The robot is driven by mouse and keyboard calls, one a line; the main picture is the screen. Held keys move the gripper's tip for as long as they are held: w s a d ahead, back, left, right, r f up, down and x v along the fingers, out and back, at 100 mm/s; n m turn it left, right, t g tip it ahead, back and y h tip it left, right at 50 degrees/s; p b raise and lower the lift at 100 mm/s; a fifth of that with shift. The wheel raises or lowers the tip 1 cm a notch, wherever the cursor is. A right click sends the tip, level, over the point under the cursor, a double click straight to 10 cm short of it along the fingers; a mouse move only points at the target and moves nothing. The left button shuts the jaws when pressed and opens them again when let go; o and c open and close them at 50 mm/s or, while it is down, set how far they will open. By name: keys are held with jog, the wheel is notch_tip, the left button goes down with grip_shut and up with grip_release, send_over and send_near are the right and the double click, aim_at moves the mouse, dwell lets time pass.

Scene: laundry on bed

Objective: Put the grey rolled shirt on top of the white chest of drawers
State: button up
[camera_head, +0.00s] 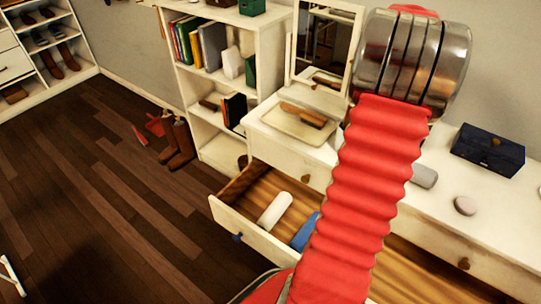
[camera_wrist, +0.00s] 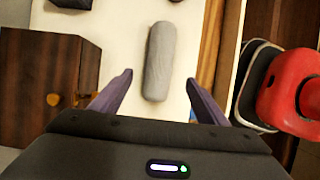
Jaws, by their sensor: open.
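The grey rolled shirt (camera_wrist: 160,62) lies on the white top of the chest of drawers (camera_wrist: 118,38), seen in the wrist view. In the head view, part of the shirt (camera_head: 425,176) shows just right of my arm, on the chest's top (camera_head: 440,215). My gripper (camera_wrist: 159,77) is open, with one finger on each side of the shirt's near end in the picture. I see gaps between the fingers and the shirt. I cannot tell the height of the fingertips above the top. My gripper is out of the head view.
A dark blue box (camera_head: 487,151), a round pale object (camera_head: 465,205), a tray (camera_head: 290,125) with a brush and a mirror (camera_head: 326,45) stand on the chest. An open drawer (camera_head: 250,232) holds a white roll (camera_head: 273,211) and a blue one (camera_head: 305,232).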

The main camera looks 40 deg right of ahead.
jog(key=w+a+r+m+t+h, duration=0.15)
jog(key=w+a+r, duration=0.25)
jog(key=w+a, duration=0.6)
jog(key=w+a+r+n+t+h, duration=0.1)
jog(key=w+a+r+t, duration=0.2)
jog(key=w+a, duration=0.75)
jog(key=s+a+m+t+y, duration=0.1)
jog(key=s+a+t, duration=0.1)
jog(key=a, duration=1.5)
jog(key=s+a+f+m+t+y, duration=0.1)
jog(key=s+a, duration=0.4)
jog(key=a, duration=1.2)
jog(key=shift+s+t+y, duration=0.15)
jog(key=shift+t+y, duration=0.6)
jog(key=shift+t, duration=0.5)
jog(key=shift+c, duration=0.5)
